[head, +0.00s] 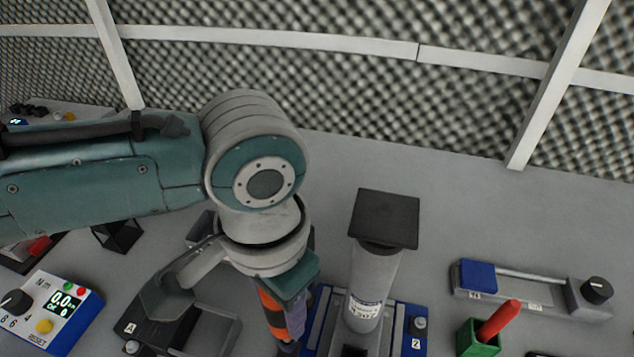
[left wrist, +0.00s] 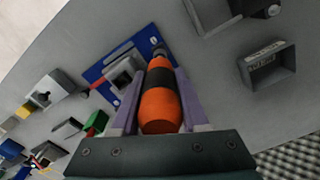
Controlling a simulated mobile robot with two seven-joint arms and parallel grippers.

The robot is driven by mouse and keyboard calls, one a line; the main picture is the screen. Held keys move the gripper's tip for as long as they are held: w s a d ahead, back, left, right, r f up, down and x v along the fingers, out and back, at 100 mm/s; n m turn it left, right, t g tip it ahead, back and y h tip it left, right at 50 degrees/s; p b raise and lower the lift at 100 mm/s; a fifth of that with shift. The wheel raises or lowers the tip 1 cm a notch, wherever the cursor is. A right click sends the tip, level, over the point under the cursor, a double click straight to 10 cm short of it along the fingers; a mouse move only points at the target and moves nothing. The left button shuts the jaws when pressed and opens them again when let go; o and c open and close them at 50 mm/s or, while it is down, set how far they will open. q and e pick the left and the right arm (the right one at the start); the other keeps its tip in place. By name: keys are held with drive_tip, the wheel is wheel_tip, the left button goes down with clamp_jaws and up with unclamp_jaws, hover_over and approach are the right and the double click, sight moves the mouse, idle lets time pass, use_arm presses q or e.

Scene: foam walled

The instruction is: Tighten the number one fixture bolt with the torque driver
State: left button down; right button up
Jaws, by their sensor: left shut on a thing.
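My left gripper (head: 288,318) is shut on the torque driver (head: 272,312), which has an orange and black body. In the left wrist view the driver (left wrist: 161,105) lies between the two purple-grey fingers and points away toward the blue fixture plate (left wrist: 148,40). In the head view the plate (head: 405,340) carries a grey cylinder with a dark square top (head: 370,285). A bolt (head: 420,323) stands by the label 2 on its right side. The driver is at the plate's left side. The number one bolt is hidden, and I cannot tell whether the tip touches it.
A controller box with a display (head: 58,312) stands at left. A grey stand marked A (head: 205,325) is left of the driver. At right are a bar tool with a blue block (head: 530,286) and a green holder with a red handle (head: 480,338).

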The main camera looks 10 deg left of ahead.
use_arm(q)
drive_tip(key=shift+r, duration=0.1)
idle(0.3)
drive_tip(key=shift+p, duration=0.3)
drive_tip(key=shift+p, duration=0.3)
drive_tip(key=shift+f+b, duration=0.45)
drive_tip(key=shift+f, duration=0.25)
idle(1.0)
drive_tip(key=shift+r+p, duration=0.1)
drive_tip(key=shift+p, duration=0.2)
drive_tip(key=shift+f, duration=0.35)
idle(1.4)
idle(0.4)
drive_tip(key=shift+r+p, duration=2.6)
drive_tip(key=shift+p, duration=0.35)
drive_tip(key=shift+f, duration=0.1)
